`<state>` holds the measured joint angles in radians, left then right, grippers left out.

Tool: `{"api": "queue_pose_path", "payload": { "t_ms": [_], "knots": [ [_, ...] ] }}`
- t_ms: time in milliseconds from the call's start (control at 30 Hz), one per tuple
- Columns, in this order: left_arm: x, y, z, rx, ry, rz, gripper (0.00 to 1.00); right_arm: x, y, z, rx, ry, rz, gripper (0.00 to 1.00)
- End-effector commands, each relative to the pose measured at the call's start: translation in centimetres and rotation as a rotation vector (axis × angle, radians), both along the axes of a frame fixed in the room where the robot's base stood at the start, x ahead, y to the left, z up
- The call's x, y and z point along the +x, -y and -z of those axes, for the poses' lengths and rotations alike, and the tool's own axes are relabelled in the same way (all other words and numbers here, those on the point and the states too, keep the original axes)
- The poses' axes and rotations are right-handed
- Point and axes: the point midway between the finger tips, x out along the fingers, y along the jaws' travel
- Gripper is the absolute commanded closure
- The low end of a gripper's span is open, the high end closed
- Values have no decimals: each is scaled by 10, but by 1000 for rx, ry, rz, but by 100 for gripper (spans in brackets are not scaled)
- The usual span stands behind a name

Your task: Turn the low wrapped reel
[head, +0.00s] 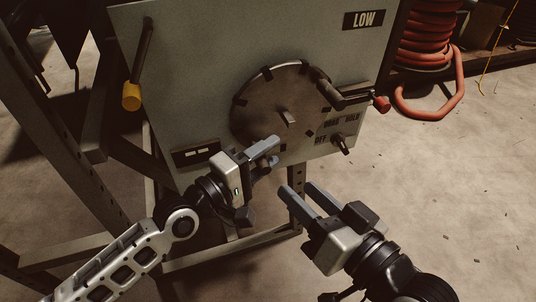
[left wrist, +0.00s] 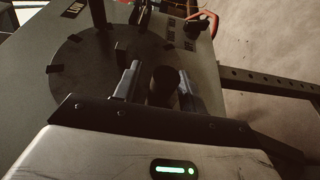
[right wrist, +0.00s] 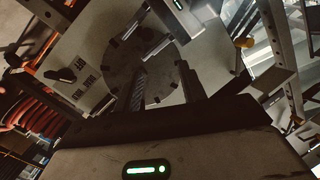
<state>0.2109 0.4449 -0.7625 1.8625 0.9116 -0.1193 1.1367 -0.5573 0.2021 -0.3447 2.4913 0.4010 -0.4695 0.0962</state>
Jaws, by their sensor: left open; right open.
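A dark round disc (head: 262,112) with notches at its rim and a small central peg is mounted on a grey panel (head: 205,55) labelled LOW (head: 364,19). A black grip (head: 325,88) sticks out at its upper right rim. The disc also shows in the left wrist view (left wrist: 85,75) and the right wrist view (right wrist: 125,65). My left gripper (head: 268,157) is open in front of the disc's lower edge. A dark cylinder (left wrist: 163,86) shows between its fingers; I cannot tell what it belongs to. My right gripper (head: 303,193) is open and empty, below and right of the disc.
A yellow-ended lever (head: 132,95) hangs at the panel's left. A red-ended lever (head: 380,103) and a small knob (head: 342,144) are at its right. A coiled red hose (head: 428,40) is behind at right. A metal frame (head: 70,150) stands at left. The floor at right is mostly clear.

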Motion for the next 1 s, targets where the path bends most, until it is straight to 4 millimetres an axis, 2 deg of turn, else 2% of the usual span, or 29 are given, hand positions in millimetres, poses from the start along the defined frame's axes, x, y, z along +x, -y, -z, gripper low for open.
{"api": "queue_pose_path", "payload": {
  "t_ms": [333, 367, 400, 500, 767, 900, 1000],
  "knots": [
    [3, 4, 0, 0, 0, 0, 59, 0, 0, -6, 11, 13, 1, 59],
    [3, 4, 0, 1, -1, 0, 64, 0, 0, -6, 11, 13, 1, 59],
    [3, 4, 0, 0, 0, 0, 76, 0, 0, -6, 11, 13, 1, 59],
    [3, 4, 0, 0, 0, 0, 100, 0, 0, -6, 10, 13, 1, 59],
    [3, 3, -5, 17, -5, 0, 100, 1, 1, -13, -23, 16, 7, 59],
    [2, 2, -1, 22, -8, 0, 100, 2, 2, 0, -57, 0, 10, 59],
    [2, 2, -1, 21, -8, 0, 100, 2, 2, 1, -59, -3, 9, 59]
  ]
}}
